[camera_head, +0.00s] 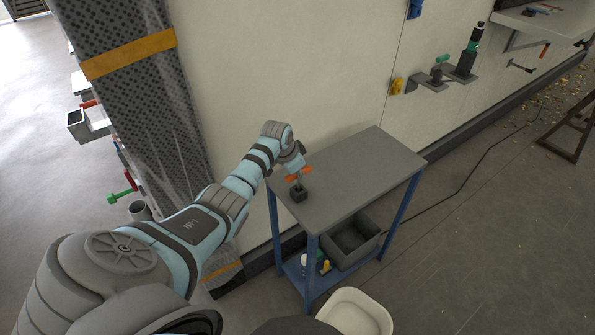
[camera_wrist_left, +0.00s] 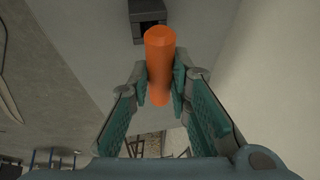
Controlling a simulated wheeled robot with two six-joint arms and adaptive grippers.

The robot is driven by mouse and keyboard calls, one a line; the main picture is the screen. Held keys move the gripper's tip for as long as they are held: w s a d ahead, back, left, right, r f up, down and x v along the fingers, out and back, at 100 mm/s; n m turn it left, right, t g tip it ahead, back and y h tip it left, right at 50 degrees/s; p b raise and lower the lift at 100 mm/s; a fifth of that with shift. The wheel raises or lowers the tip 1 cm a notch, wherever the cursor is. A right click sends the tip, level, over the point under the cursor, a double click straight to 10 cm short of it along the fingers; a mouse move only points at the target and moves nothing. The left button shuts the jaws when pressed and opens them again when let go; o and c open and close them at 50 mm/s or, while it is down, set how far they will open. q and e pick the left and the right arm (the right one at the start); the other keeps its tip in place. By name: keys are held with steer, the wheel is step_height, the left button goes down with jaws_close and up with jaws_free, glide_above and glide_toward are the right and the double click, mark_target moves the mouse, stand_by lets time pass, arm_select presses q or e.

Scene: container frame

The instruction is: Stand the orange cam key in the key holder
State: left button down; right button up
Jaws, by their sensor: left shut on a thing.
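The orange cam key (camera_head: 306,170) is in my left gripper (camera_head: 298,174), above the near left part of the grey table top. Its orange bar sticks out on both sides of the fingers in the head view. In the left wrist view the orange key (camera_wrist_left: 160,58) lies between the two teal-padded fingers of the left gripper (camera_wrist_left: 164,85). The key holder (camera_head: 299,194) is a small dark square block on the table just below the gripper. It also shows at the top of the left wrist view (camera_wrist_left: 147,17). I cannot tell whether the key's lower end touches or enters it. My right gripper is not in view.
The grey table (camera_head: 355,175) has blue legs and is clear apart from the holder. A dark bin (camera_head: 352,243) stands on its lower shelf. A pale wall (camera_head: 300,80) rises behind it. A patterned, strapped column (camera_head: 150,110) stands at left. A white tub (camera_head: 355,312) is in front.

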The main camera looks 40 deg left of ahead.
arm_select(q)
steer(key=shift+f+b, duration=0.7)
steer(key=shift+f, duration=0.35)
steer(key=c, duration=1.4)
jaws_free()
steer(key=shift+r, duration=0.15)
steer(key=v, duration=1.1)
steer(key=shift+s+r, duration=0.2)
steer(key=shift+r, duration=0.15)
